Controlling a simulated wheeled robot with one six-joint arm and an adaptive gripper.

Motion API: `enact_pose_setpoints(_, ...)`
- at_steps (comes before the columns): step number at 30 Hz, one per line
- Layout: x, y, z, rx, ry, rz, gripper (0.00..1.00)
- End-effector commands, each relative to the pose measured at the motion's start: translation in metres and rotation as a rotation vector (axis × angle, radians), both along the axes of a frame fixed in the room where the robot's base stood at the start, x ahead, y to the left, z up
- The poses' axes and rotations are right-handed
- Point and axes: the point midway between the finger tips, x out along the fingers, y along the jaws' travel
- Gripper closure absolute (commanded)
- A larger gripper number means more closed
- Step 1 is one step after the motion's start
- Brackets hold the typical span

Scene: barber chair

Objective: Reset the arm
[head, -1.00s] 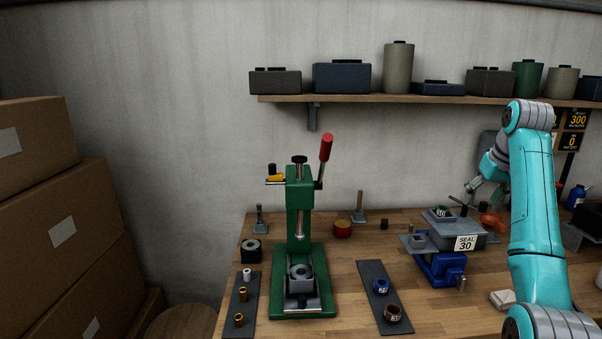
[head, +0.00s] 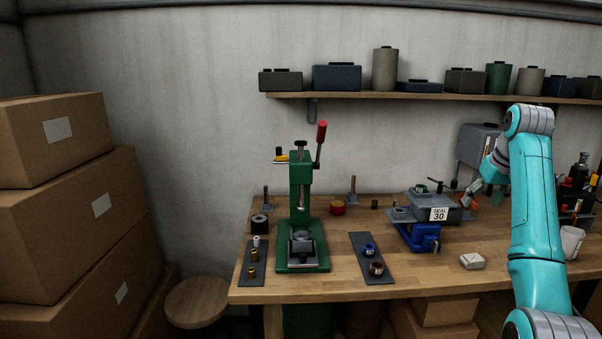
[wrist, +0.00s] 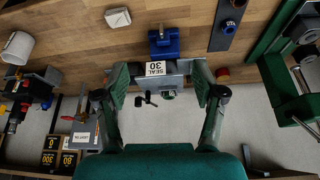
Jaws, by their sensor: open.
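My turquoise arm (head: 533,215) stands bent at the right of the head view, its elbow raised and its forearm running back over the bench. My gripper (wrist: 160,78) is open in the wrist view, with two green fingers spread wide and nothing held between them. In the picture, the grey block with the "SEAL 30" label (head: 439,214) lies between the fingers; it appears apart from them. In the head view the gripper is small and partly hidden behind the arm.
A green press (head: 302,232) with a red-tipped lever stands on the wooden bench (head: 335,288). A blue vise (head: 420,238) sits below the labelled block. A white mug (head: 571,243) stands at right. Stacked boxes (head: 75,210) and a stool (head: 197,302) are at left. A loaded shelf runs above.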

Motion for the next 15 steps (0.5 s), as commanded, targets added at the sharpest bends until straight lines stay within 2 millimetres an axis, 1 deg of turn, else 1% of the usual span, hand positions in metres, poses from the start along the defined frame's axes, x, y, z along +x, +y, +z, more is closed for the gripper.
enact_pose_setpoints(1,0.001,0.002,-0.008,0.001,0.001,0.001,0.31)
enact_pose_setpoints(5,0.004,0.004,-0.023,0.0,-0.009,-0.001,0.31)
enact_pose_setpoints(8,0.006,0.006,-0.038,-0.002,-0.017,-0.001,0.31)
enact_pose_setpoints(11,0.009,0.009,-0.056,-0.003,-0.028,-0.003,0.31)
enact_pose_setpoints(15,0.012,0.016,-0.089,-0.006,-0.048,-0.004,0.31)
